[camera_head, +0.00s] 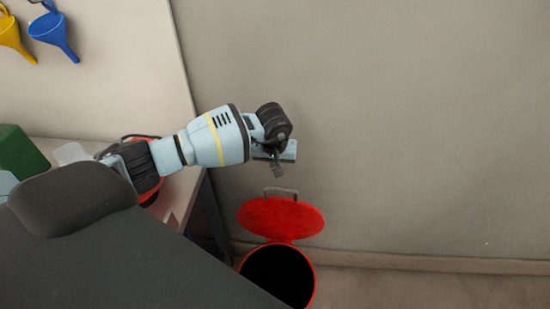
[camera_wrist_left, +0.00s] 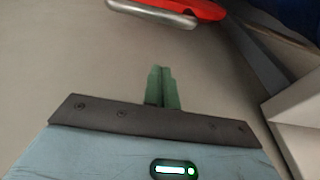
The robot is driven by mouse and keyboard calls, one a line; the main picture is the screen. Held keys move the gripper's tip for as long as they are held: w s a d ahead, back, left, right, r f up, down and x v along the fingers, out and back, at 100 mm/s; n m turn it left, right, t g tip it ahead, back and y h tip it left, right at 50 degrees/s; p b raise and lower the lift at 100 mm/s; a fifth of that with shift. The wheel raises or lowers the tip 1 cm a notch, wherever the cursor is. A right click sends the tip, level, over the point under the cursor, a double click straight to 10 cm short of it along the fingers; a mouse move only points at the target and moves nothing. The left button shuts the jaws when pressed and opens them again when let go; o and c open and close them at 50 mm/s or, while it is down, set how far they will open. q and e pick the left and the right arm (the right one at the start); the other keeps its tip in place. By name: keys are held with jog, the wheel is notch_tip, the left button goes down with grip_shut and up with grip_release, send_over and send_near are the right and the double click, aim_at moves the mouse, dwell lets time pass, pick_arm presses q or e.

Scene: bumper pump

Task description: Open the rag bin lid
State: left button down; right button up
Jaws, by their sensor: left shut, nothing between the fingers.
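The red rag bin (camera_head: 311,292) stands on the floor near the wall, with its dark inside showing. Its round red lid (camera_head: 280,217) is raised and tilted back behind the opening, with a grey handle (camera_head: 281,191) at its upper edge. In the left wrist view the lid (camera_wrist_left: 207,8) and its metal handle (camera_wrist_left: 152,13) show at the top edge. My left gripper (camera_head: 277,172) is above the handle and apart from it. Its green fingertips (camera_wrist_left: 162,86) are together, with nothing between them. My right gripper is in neither view.
A workbench (camera_head: 178,190) stands left of the bin, with a green box (camera_head: 20,152) on it. A yellow funnel (camera_head: 12,36) and a blue funnel (camera_head: 54,30) hang on the panel above. The wall and floor to the right are clear.

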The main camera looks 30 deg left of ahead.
pick_arm(q)
jog(key=shift+s+d+f+p, duration=0.35)
jog(key=shift+s+f+p, duration=0.15)
jog(key=shift+s+f, duration=0.2)
jog(key=shift+s+d+f+p, duration=0.35)
jog(key=shift+s+f+p, duration=0.15)
jog(key=shift+s, duration=0.3)
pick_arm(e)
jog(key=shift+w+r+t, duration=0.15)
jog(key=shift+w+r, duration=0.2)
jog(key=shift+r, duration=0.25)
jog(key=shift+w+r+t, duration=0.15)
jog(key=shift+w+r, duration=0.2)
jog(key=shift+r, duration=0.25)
pick_arm(q)
jog(key=shift+f, duration=0.15)
